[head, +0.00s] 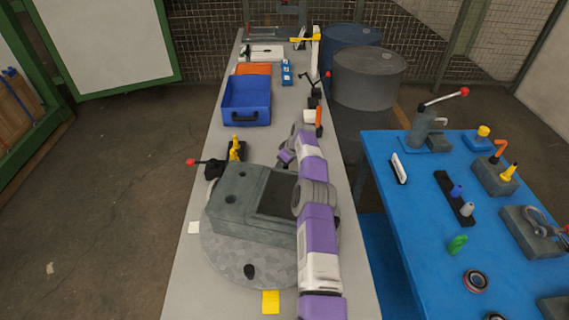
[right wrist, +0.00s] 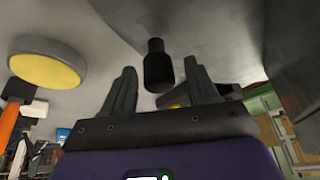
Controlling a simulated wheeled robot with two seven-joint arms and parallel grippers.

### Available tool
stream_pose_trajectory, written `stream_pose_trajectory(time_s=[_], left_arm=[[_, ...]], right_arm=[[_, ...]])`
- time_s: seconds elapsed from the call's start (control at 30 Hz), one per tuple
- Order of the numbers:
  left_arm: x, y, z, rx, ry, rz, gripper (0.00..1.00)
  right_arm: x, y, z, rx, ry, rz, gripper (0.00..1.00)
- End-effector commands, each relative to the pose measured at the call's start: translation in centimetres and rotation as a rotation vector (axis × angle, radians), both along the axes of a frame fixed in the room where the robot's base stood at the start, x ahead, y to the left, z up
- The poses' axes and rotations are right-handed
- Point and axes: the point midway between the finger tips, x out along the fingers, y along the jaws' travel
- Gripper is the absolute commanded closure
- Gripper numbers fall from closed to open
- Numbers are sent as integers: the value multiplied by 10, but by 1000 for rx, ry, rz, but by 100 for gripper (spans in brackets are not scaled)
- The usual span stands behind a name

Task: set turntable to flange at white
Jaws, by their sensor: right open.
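The turntable (head: 225,268) is a mottled grey disc on the near part of the grey bench. A grey housing (head: 238,198) with a dark recess sits on it. Black pegs stand at its rim, one at the near edge (head: 249,271). A white mark (head: 194,227) lies left of the disc, a yellow mark (head: 271,301) in front. My right arm reaches over the disc's right side; its gripper (head: 286,157) is at the far side. In the right wrist view the open gripper (right wrist: 158,90) has a black peg (right wrist: 157,66) between its fingers. I cannot identify the flange.
A grey round part with a yellow face (right wrist: 47,66) shows in the right wrist view. A black fixture with a red-knobbed lever (head: 213,168) stands behind the housing. A blue bin (head: 247,101) is farther back. A blue table (head: 410,215) with several parts stands right.

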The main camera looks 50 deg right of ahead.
Motion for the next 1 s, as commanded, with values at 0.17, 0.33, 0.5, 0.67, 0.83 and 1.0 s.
stream_pose_trajectory(time_s=[0.17,0.33,0.5,0.67,0.83,1.0], left_arm=[[0,0,0,0,0,0,100],[0,0,1,0,0,0,100],[0,0,1,0,0,0,100],[0,0,2,0,0,0,100],[0,0,2,0,0,0,100],[0,0,1,0,0,0,100]], right_arm=[[-5,-1,13,-1,-1,0,42],[-14,-1,35,-3,-3,-1,42],[-23,-1,58,-2,-2,-1,42],[-28,0,68,0,-1,-1,42],[-29,0,70,0,0,0,42],[-30,-1,70,-1,-1,-3,51]])
